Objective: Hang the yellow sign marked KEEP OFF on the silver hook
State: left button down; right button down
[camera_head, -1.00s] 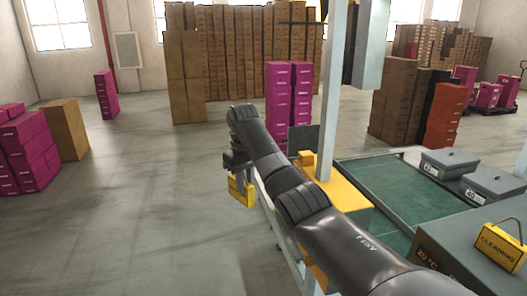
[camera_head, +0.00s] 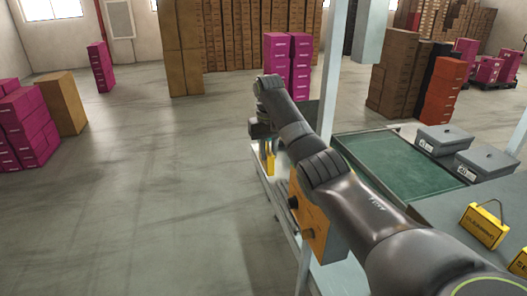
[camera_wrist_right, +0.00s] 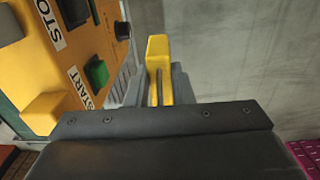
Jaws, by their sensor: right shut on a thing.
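My right gripper (camera_head: 264,143) is at the far end of my right arm, left of the yellow control box. It is shut on a yellow sign (camera_head: 270,158), which hangs below it and shows as a narrow strip; its lettering cannot be read. In the right wrist view the fingers (camera_wrist_right: 158,90) hold the yellow sign (camera_wrist_right: 159,49), seen nearly edge-on and just right of the control box. I cannot make out the silver hook in either view. My left gripper is not in view.
The yellow control box (camera_head: 318,222) stands beside the line; its STOP and START labels show on its face in the wrist view (camera_wrist_right: 60,60). A yellow CLEANING sign (camera_head: 483,226) stands on the grey surface at right. Grey lidded boxes (camera_head: 447,138) stand behind it.

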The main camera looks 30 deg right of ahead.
jog(key=s+d+f, duration=0.1)
jog(key=d, duration=0.6)
jog(key=shift+s+f, duration=0.3)
jog(key=shift+f, duration=0.05)
dwell(0.4)
jog(key=shift+a, duration=0.1)
dwell(0.4)
jog(key=c, duration=1.3)
grip_release()
jog(key=shift+o, duration=0.6)
jog(key=shift+a+r, duration=0.1)
jog(key=shift+a, duration=0.05)
